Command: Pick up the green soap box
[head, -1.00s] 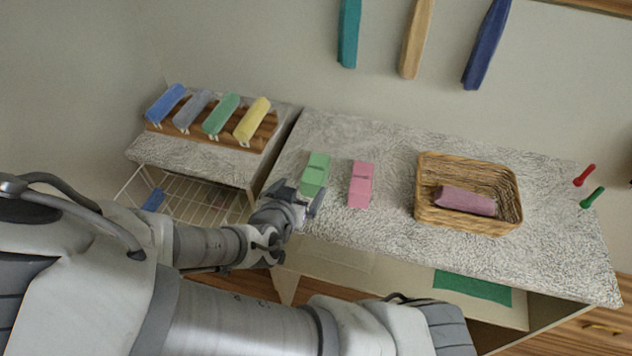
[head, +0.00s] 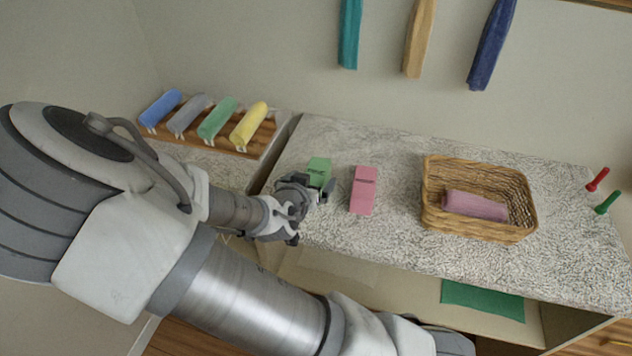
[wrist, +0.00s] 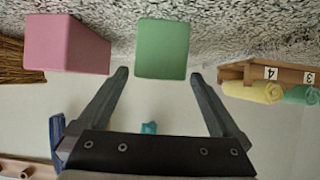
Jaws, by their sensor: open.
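The green soap box (head: 319,169) stands on the speckled counter (head: 390,235), near its left end. In the head view my gripper partly covers its lower part. In the wrist view the green box (wrist: 162,49) shows ahead, centred in the gap between the fingers. My gripper (head: 318,186) is open, and its fingers (wrist: 160,80) are spread wider than the box in the wrist view. Nothing is held. I cannot tell whether the fingertips have passed the near face of the box.
A pink box (head: 363,190) stands just right of the green one and also shows in the wrist view (wrist: 62,46). A wicker basket (head: 478,228) with a rolled pink towel (head: 475,205) is farther right. A wooden rack (head: 233,142) with rolled towels is at the left.

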